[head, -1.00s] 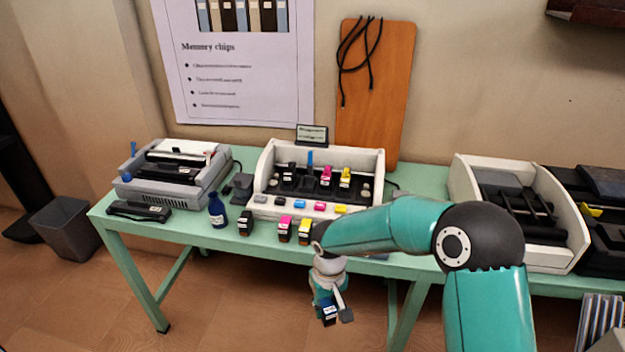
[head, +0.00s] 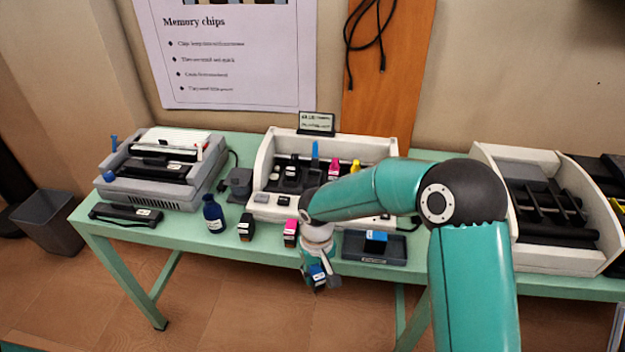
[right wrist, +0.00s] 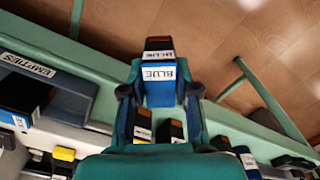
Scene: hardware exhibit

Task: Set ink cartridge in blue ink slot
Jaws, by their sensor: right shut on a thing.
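My right gripper (head: 316,282) is shut on a dark ink cartridge with a blue part (head: 317,272), held in front of the table's front edge. In the right wrist view, the cartridge (right wrist: 158,78) sits between the two fingers and its label reads BLUE. The white printer (head: 264,168) stands at the back of the table, partly hidden by my right arm. A blue upright piece (head: 315,152) shows in its dark carriage, left of a magenta cartridge (head: 334,168) and a yellow one (head: 355,166). The blue slot's inside cannot be made out. My left gripper is out of view.
An empties tray (head: 392,254) at the table front holds a blue-topped cartridge (head: 376,236). A black (head: 245,228) and a magenta (head: 290,233) cartridge and an ink bottle (head: 213,213) stand along the front. A grey printer (head: 150,190) stands left, another white machine (head: 484,165) right.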

